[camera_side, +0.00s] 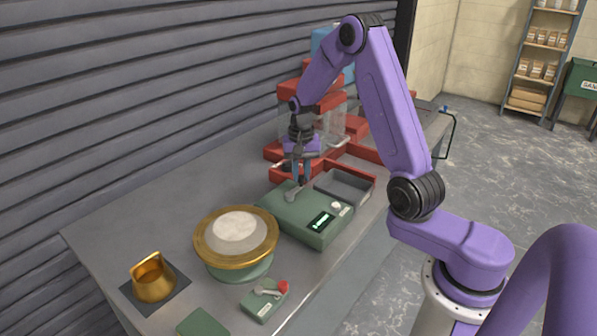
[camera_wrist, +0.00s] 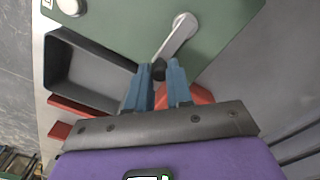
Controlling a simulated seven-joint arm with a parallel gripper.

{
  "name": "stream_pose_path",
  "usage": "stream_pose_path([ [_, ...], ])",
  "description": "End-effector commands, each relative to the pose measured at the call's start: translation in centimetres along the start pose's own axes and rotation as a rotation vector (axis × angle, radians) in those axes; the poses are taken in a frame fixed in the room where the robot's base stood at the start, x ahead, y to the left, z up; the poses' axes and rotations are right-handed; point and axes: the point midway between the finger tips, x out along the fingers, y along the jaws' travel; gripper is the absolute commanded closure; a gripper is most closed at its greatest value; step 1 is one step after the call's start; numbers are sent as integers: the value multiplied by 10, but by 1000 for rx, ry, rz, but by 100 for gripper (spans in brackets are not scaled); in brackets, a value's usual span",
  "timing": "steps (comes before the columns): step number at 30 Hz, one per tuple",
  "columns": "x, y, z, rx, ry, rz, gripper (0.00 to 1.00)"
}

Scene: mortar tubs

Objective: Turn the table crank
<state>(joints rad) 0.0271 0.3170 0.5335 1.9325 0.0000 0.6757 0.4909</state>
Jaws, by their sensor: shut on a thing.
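A green box (camera_side: 320,228) with a lit display stands on the bench. On its top is a light grey crank arm (camera_side: 293,194), which also shows in the wrist view (camera_wrist: 178,35). A dark knob (camera_wrist: 158,70) sits at the arm's end. My gripper (camera_side: 304,181) points down over the back of the box. Its blue fingers in the wrist view (camera_wrist: 159,78) are shut on the knob, with one finger on each side. The fingers hide part of the knob.
A grey tray (camera_side: 343,186) adjoins the green box. A gold-rimmed turntable (camera_side: 236,236), a gold cup (camera_side: 152,278) and a small green box with a red-knobbed lever (camera_side: 265,297) are nearer the front. Red frames (camera_side: 325,165) stand close behind my gripper. The bench's left back is clear.

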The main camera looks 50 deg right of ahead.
Motion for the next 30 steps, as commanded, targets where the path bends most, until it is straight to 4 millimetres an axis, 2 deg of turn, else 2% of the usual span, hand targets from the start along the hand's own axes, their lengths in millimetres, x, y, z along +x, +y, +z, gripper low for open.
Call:
stream_pose_path([
  [20, 0, 3, 2, 56, 0, 1, 100],
  [21, 0, 3, 2, 56, 0, 1, 66],
  [22, 0, 3, 2, 56, 0, 1, 57],
  [23, 0, 3, 2, 56, 0, 1, 54],
  [30, 0, 2, 2, 55, 0, 0, 54],
])
